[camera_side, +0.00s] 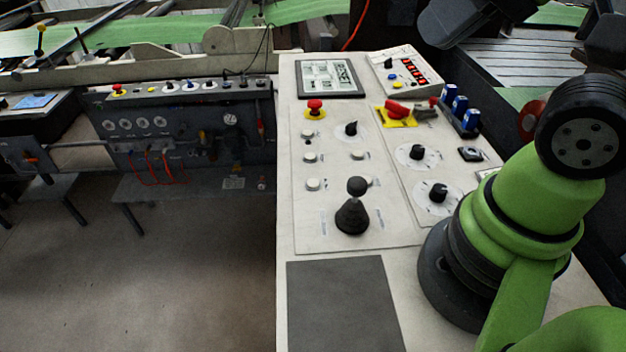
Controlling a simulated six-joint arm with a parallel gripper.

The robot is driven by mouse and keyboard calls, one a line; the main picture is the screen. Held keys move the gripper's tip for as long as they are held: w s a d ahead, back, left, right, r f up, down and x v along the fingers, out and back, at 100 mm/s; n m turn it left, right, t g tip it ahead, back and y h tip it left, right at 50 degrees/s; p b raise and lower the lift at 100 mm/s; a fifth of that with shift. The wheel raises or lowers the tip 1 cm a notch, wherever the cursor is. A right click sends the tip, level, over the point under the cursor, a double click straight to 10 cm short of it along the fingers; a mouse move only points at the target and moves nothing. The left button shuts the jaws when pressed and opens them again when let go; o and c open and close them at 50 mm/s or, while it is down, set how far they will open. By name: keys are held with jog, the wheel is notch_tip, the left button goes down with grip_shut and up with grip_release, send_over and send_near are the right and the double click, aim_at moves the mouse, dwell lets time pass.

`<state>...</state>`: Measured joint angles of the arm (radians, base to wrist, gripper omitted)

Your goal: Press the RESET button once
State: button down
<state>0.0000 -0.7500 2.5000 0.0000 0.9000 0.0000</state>
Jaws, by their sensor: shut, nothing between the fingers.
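No button's lettering is readable here, so I cannot tell which one is RESET. The pale control panel (335,225) carries several small white push buttons: an upper left one (310,157), a lower left one (313,184) and one to the right (357,155). A small box (418,68) at the back has a blue button (392,76), a yellow button and a row of red keys. My gripper's fingers are not visible; nothing is seen touching a button.
A red emergency stop (315,107), black rotary knobs (417,152), a red switch on a yellow plate (397,113) and blue-topped rockers (459,108) stand up from the panel. A framed display (330,78) lies behind. The dark mat (342,305) in front is clear.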

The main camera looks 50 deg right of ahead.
jog(key=shift+w, duration=0.1)
dwell(0.8)
jog(key=m+g+y, duration=0.1)
jog(key=m+y, duration=0.4)
jog(key=m, duration=2.6)
send_over(314, 180)
notch_tip(314, 180, down, 20)
jog(key=shift+r, duration=0.2)
jog(key=shift+f, duration=4.4)
